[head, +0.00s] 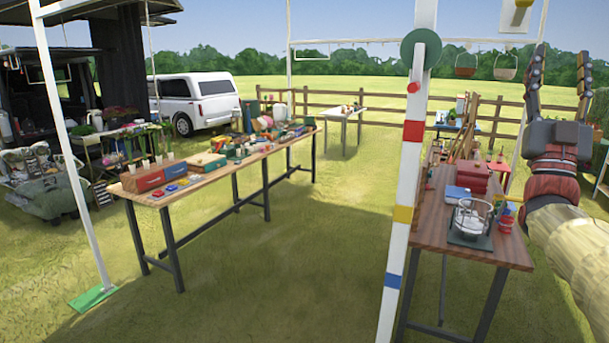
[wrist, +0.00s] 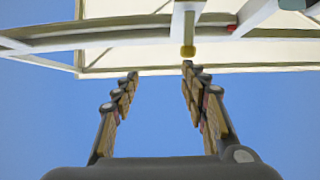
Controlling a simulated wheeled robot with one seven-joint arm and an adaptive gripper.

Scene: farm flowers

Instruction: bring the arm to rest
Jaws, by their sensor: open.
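My gripper (head: 560,78) is raised at the right of the head view, its fingers pointing up and spread apart. Nothing is between them. My arm (head: 580,255) comes in from the lower right edge below it. In the wrist view my gripper (wrist: 160,85) is also open and empty, with blue sky between its fingers. In the head view it appears above and to the right of the right-hand table (head: 455,236).
A white canopy roof (wrist: 120,30) and its frame show beyond my fingertips. A striped post (head: 401,190) stands left of the right-hand table. A glass bowl (head: 471,219) and red box (head: 473,174) are on that table. A long table (head: 190,178) stands left; grass between is clear.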

